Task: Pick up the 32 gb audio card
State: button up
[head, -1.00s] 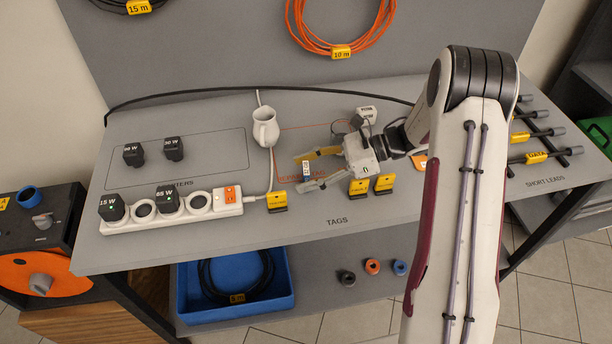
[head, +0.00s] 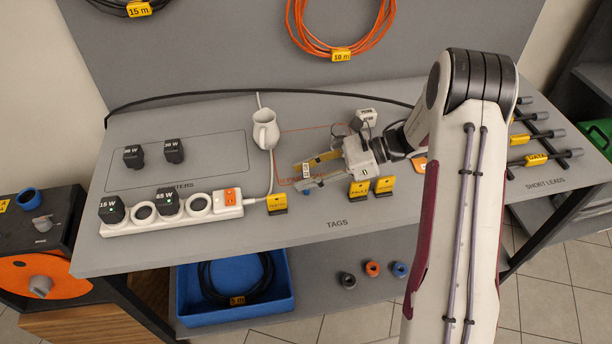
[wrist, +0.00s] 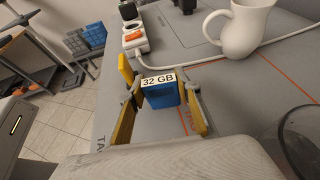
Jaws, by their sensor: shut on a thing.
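The 32 GB card is a small blue block with a white "32 GB" label. In the wrist view the card (wrist: 164,97) sits upright between the two fingers, label facing the camera. My gripper (wrist: 164,88) is shut on it, one finger on each side. In the head view my gripper (head: 306,177) reaches left over the table, and the card (head: 306,171) shows as a small pale label between the fingertips. The fingers hide part of it. I cannot tell whether it is clear of the tabletop.
A white jug (head: 265,130) stands behind the gripper. A power strip (head: 175,216) with plugged-in adapters lies to the left. A yellow tag (head: 277,203) stands just left of the fingers, and two more (head: 359,188) stand below the wrist.

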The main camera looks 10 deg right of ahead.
aim_at(306, 170)
jog(key=shift+r, duration=5)
